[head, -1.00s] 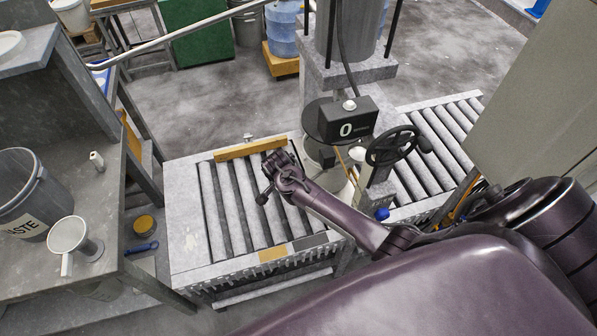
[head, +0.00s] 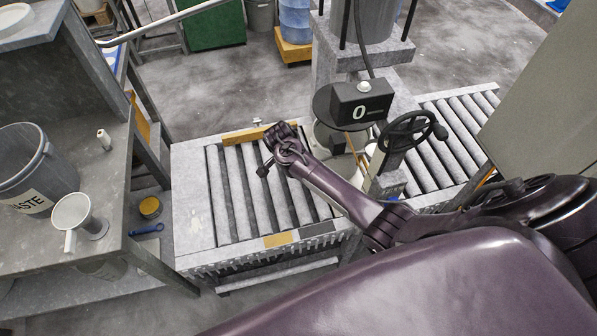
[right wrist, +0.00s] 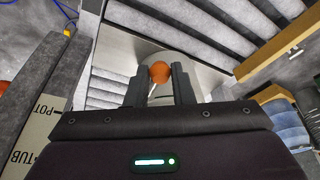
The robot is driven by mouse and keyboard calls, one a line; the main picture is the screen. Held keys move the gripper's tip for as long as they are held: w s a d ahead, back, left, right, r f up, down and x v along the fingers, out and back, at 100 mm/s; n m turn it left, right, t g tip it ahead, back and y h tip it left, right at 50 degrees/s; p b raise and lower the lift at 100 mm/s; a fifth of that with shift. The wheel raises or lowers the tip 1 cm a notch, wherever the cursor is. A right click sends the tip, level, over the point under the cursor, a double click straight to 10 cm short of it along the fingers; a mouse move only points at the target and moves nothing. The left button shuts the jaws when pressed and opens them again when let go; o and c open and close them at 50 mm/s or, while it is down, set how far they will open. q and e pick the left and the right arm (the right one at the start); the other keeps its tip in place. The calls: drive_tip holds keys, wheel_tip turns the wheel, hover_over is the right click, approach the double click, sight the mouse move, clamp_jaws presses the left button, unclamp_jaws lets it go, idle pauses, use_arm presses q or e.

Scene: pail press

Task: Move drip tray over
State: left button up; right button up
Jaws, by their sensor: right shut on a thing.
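In the right wrist view my right gripper (right wrist: 160,88) is shut, with an orange ball (right wrist: 159,72) showing at its fingertips. A pale rounded shape lies behind the ball; what the fingers grip below it is hard to make out. A shiny flat metal sheet (right wrist: 118,45) lies beyond the fingers beside the rollers; it may be the drip tray, but I cannot tell. In the head view my right arm reaches over the left roller bed (head: 232,195), its end by the far edge. The fingertips are hidden there. My left gripper is out of view.
The press with a display box (head: 360,108) and a black handwheel (head: 408,132) stands right of my arm. A yellow bar (head: 240,137) edges the left bed. A grey bench with a waste bin (head: 30,170) stands left.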

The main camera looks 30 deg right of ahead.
drive_tip(key=shift+w, duration=0.6)
drive_tip(key=shift+w+d+b, duration=0.2)
drive_tip(key=shift+w+b, duration=0.5)
drive_tip(key=shift+w, duration=0.05)
drive_tip(key=o, duration=0.9)
drive_tip(key=shift+c, duration=0.2)
